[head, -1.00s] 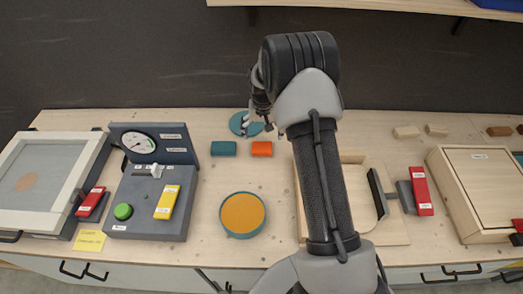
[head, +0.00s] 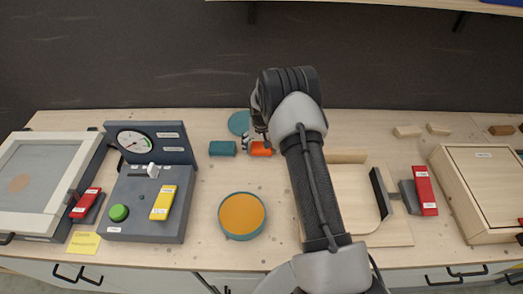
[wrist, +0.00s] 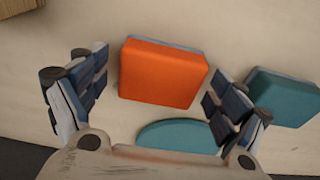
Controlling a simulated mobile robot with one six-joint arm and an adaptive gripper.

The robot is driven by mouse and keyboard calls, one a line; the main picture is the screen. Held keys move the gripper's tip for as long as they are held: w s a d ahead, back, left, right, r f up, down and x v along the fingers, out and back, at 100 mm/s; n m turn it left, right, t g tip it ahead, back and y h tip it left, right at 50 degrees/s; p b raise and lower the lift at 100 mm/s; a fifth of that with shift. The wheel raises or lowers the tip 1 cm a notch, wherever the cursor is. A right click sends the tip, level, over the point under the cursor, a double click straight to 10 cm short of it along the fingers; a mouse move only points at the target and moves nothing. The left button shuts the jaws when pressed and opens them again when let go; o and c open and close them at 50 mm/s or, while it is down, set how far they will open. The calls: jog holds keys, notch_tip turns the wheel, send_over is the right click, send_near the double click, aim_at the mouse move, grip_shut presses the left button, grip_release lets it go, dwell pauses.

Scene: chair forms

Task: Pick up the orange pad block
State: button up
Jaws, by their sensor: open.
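The orange pad block (head: 260,149) lies on the bench top, to the right of a teal pad block (head: 222,148). In the wrist view the orange pad block (wrist: 163,73) lies between my open fingers, nearer the fingertip side, with a grey layer along its far edge. My gripper (wrist: 158,88) is open and empty, one finger on each side of the block, with no clear contact visible. In the head view my gripper (head: 257,143) is at the orange block and partly covers it.
The teal block also shows in the wrist view (wrist: 285,97), close beside the right finger. A teal disc (head: 239,122) lies behind. A round orange-topped dish (head: 242,214) stands in front. A grey gauge panel (head: 150,200) is at left, a wooden frame (head: 398,232) at right.

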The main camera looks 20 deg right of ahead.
aim_at(261, 146)
jog(key=shift+c, duration=0.5)
jog(key=c, duration=1.1)
jog(key=shift+r, duration=0.2)
notch_tip(261, 146, up, 20)
jog(key=p, duration=0.4)
jog(key=shift+f, duration=0.15)
